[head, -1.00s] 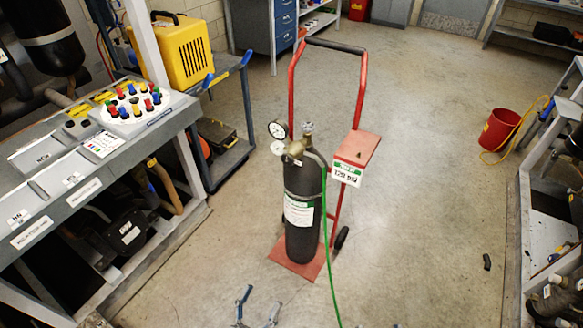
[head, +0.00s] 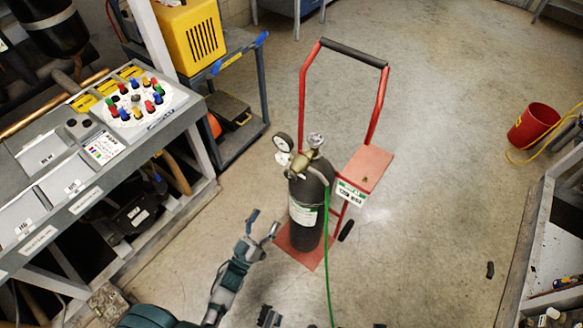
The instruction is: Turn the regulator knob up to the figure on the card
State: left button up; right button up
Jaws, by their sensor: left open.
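The dark gas cylinder (head: 308,225) stands upright on the red hand cart (head: 352,236). A brass regulator (head: 301,163) with two round gauges (head: 284,143) sits on top, beside a grey round handwheel (head: 316,140). The regulator's own knob is too small to make out clearly. A white and green card (head: 350,193) hangs from the cart's red shelf; its figure is unreadable here. My left gripper (head: 264,222) is open and empty, left of the cylinder and below the regulator, apart from both. Only small dark tips show at the bottom edge, perhaps my right gripper.
A green hose (head: 327,260) runs down from the regulator. A bench panel with coloured knobs (head: 137,101) stands at left, with a trolley carrying a yellow case (head: 188,40) behind it. A red bucket (head: 533,124) is at right.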

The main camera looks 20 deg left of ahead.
aim_at(289, 178)
pick_arm(q)
jog(key=x, duration=1.6)
jog(key=shift+w+r, duration=0.1)
jog(key=shift+c, duration=0.3)
jog(key=c, duration=1.1)
